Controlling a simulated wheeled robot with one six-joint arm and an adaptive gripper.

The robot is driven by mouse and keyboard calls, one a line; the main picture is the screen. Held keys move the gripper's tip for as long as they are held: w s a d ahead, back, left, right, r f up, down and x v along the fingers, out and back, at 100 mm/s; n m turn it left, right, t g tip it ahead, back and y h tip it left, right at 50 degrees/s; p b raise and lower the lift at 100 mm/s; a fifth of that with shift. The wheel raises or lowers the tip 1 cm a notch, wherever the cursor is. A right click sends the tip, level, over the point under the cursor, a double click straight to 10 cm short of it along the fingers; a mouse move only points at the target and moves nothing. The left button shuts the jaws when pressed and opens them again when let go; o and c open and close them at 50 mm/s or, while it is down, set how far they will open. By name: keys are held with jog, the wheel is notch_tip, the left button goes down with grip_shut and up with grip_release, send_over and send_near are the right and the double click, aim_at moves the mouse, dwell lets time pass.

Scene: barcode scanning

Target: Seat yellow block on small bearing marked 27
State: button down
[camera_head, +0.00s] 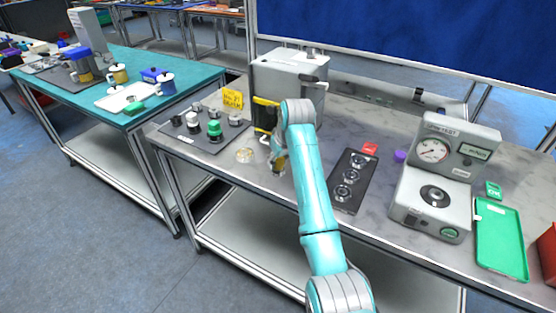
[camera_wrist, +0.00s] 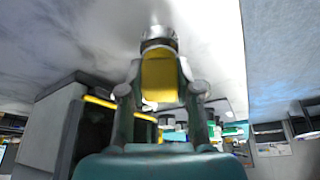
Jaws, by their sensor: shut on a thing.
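My gripper (camera_wrist: 160,95) is shut on a yellow block (camera_wrist: 160,78) in the wrist view. A round metal piece (camera_wrist: 158,38) shows at the block's far end; I cannot tell if they touch. In the head view my gripper (camera_head: 278,160) hangs low over the table's front edge area, left of a dark plate (camera_head: 341,204) with three round metal bearing-like parts (camera_head: 350,176). No mark 27 can be read on any of these parts, and the held block is mostly hidden there by my wrist.
A grey machine (camera_head: 290,80) with a yellow-edged dark opening stands behind my gripper. A clear dish (camera_head: 245,155) and a dark mat (camera_head: 208,140) with several small parts lie left. A dial gauge unit (camera_head: 445,160) and green tray (camera_head: 500,240) stand right. A yellow sign (camera_head: 232,98) stands behind the mat.

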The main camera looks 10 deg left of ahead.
jog(key=shift+f, duration=0.3)
jog(key=shift+c, duration=2.1)
grip_release()
jog(key=shift+r, duration=3.8)
